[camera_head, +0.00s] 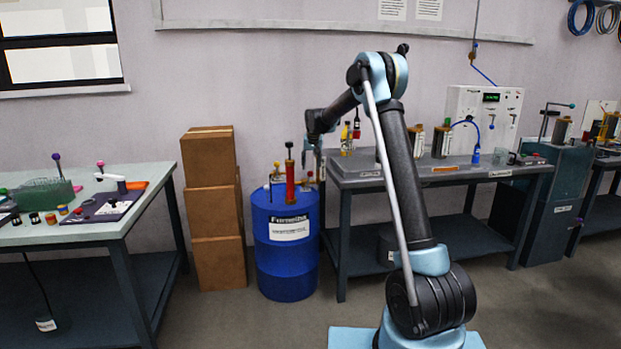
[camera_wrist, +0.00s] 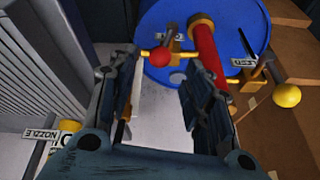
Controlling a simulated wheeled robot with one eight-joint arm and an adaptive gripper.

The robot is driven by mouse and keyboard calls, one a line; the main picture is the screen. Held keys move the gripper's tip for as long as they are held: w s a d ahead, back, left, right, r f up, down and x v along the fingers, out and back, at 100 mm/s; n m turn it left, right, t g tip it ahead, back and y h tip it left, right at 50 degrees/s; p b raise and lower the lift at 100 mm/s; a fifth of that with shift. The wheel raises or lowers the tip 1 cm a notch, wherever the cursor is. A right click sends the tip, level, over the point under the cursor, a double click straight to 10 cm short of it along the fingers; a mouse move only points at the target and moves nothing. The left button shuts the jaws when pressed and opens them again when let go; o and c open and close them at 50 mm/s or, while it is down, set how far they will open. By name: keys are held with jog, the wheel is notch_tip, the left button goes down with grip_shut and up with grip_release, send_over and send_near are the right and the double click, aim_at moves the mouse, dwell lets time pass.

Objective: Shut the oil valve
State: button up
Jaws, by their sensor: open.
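The blue drum (camera_head: 287,262) stands on the floor left of the grey bench, with an upright red pump cylinder (camera_head: 290,182) on top. The wrist view looks down on the blue drum top (camera_wrist: 165,20), the red cylinder (camera_wrist: 208,55) and a yellow lever with a red ball knob (camera_wrist: 160,57). A yellow ball knob (camera_wrist: 286,95) sits further right on a dark fitting. I cannot tell for certain which handle is the oil valve. My gripper (camera_wrist: 158,70) is open and empty, its fingertips either side of the red knob's place in the picture; contact is unclear. My gripper (camera_head: 319,160) is small in the head view.
Stacked cardboard boxes (camera_head: 215,210) stand left of the drum. The grey bench (camera_head: 345,184) with bottles and a white device (camera_head: 485,115) is on the right. A table (camera_head: 70,233) with small parts is at left. A nozzle label (camera_wrist: 42,134) shows lower left in the wrist view.

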aim_at(311, 172)
jog(key=x, duration=0.7)
jog(key=shift+f, duration=0.15)
grip_shut()
